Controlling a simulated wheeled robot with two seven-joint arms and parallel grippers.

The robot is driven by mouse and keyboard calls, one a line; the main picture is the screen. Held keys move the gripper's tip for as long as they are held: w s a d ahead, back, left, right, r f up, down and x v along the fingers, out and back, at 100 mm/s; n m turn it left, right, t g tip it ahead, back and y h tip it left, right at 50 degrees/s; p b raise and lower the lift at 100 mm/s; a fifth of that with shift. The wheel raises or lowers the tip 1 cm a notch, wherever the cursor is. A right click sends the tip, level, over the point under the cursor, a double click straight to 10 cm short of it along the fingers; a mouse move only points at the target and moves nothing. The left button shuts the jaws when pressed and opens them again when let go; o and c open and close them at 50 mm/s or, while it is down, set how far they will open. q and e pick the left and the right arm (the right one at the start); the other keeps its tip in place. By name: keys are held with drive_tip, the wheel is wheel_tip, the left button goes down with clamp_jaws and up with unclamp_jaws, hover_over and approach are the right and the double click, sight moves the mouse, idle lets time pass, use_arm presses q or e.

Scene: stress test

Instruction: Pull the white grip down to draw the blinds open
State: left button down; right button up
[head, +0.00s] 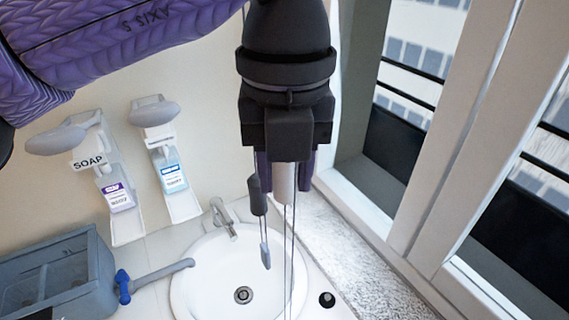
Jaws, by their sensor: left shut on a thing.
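My left gripper (285,172) hangs at the upper middle of the head view, its dark body pointing down. It is shut on the white grip (283,186), a pale cylinder between its fingers. Thin cords run down from the grip. A dark grey grip (257,196) hangs on a cord just left of it, and a smaller blue-grey piece (265,256) hangs lower down. The blinds cannot be made out. The upper part of the white grip is hidden by the gripper. My right gripper is not in view.
A white sink (198,283) with a tap (224,216) lies below the gripper. Two soap dispensers (112,190) (170,170) are on the left wall. A grey-blue crate (60,262) stands lower left. A white-framed window (452,150) is close on the right.

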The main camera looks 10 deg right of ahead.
use_arm(q)
drive_tip(key=shift+c, duration=2)
unclamp_jaws()
drive_tip(key=shift+r, duration=0.1)
wheel_tip(320, 180, up, 10)
drive_tip(key=shift+f+p, duration=0.1)
drive_tip(key=shift+p, duration=0.65)
